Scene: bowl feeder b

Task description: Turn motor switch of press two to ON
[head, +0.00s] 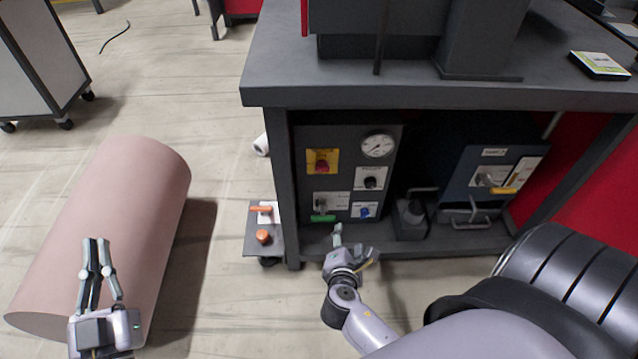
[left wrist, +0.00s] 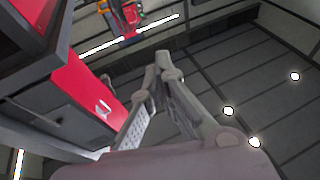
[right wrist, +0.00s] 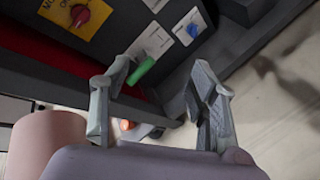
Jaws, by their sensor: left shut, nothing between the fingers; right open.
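A dark control panel (head: 345,215) is under the bench. It carries a red rotary switch (head: 322,166) on a yellow plate, whose partly cut lettering begins "MO" in the right wrist view. Below it is a green handle (head: 323,218), seen in the right wrist view (right wrist: 141,70), and a blue knob (head: 364,211). A black knob (head: 370,182) is at the right. My right gripper (head: 353,246) is open and empty, just in front of the panel's lower edge, near the green handle. My left gripper (head: 95,242) is shut and empty, far left.
A gauge (head: 377,145) tops the panel. A blue box (head: 470,170) with a yellow handle stands to the right. A small plate with orange handles (head: 263,237) is left of the bench leg (head: 285,190). A large pink cylinder (head: 115,215) lies on the floor beside my left gripper.

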